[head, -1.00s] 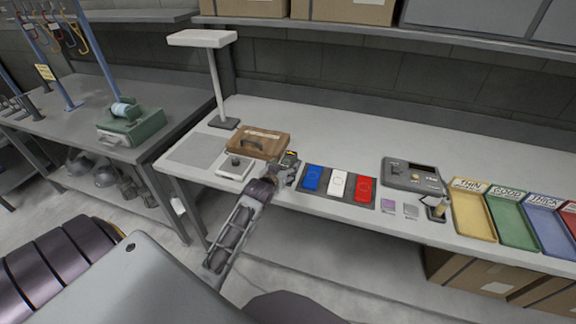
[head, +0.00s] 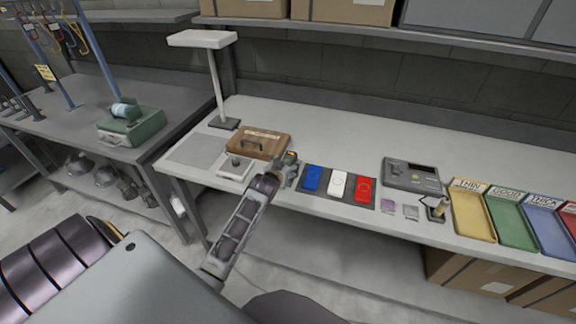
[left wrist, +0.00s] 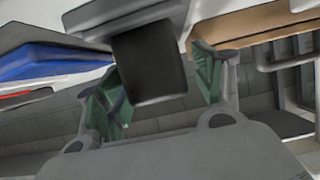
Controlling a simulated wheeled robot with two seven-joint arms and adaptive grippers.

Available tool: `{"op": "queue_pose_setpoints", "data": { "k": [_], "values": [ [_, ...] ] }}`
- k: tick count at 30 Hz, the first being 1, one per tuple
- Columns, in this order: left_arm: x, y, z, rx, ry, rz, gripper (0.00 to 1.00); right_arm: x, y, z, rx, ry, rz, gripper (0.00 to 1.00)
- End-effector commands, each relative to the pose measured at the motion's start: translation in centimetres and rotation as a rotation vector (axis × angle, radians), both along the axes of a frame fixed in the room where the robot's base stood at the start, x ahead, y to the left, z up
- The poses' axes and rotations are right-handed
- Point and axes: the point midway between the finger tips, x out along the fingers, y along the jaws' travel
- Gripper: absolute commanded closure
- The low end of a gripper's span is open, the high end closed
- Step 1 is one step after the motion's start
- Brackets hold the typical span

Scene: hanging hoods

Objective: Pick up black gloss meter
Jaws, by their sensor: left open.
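The black gloss meter (left wrist: 150,62) shows in the left wrist view as a dark block between the fingers of my left gripper (left wrist: 158,92). Green-padded fingers stand on either side of it, apart. I cannot tell whether either finger touches it. In the head view my left gripper (head: 287,172) is at the bench's front edge, between the wooden case and the blue panel. It hides most of the gloss meter (head: 291,155); only a small part with a yellowish patch shows beyond it. My right gripper is not in view.
The wooden case (head: 258,143) and a small light-grey device (head: 235,166) lie left of the gripper. Blue (head: 312,178), white (head: 338,184) and red (head: 363,189) panels lie close to its right. A grey console (head: 412,174) and coloured trays (head: 473,213) stand further right. The bench behind is clear.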

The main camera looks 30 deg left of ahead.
Motion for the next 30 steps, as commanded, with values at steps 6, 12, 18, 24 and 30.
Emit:
{"op": "queue_pose_setpoints", "data": {
  "k": [6, 12, 18, 24, 30],
  "values": [
    [1.6, 0.4, -0.6, 0.000, 0.000, 0.000, 0.32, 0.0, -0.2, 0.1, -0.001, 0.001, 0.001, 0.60],
    [2.3, 0.6, -0.9, 0.000, 0.000, 0.000, 0.32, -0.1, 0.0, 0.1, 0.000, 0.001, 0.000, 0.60],
    [2.4, 0.6, -0.9, 0.000, 0.000, 0.000, 0.32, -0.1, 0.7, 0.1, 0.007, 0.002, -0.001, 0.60],
    [2.4, 0.6, -1.0, 0.000, 0.000, 0.000, 0.32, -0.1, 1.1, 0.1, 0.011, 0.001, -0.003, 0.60],
    [2.4, 0.6, -0.9, 0.000, 0.000, 0.000, 0.48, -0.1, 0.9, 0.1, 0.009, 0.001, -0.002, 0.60]
  ]
}}
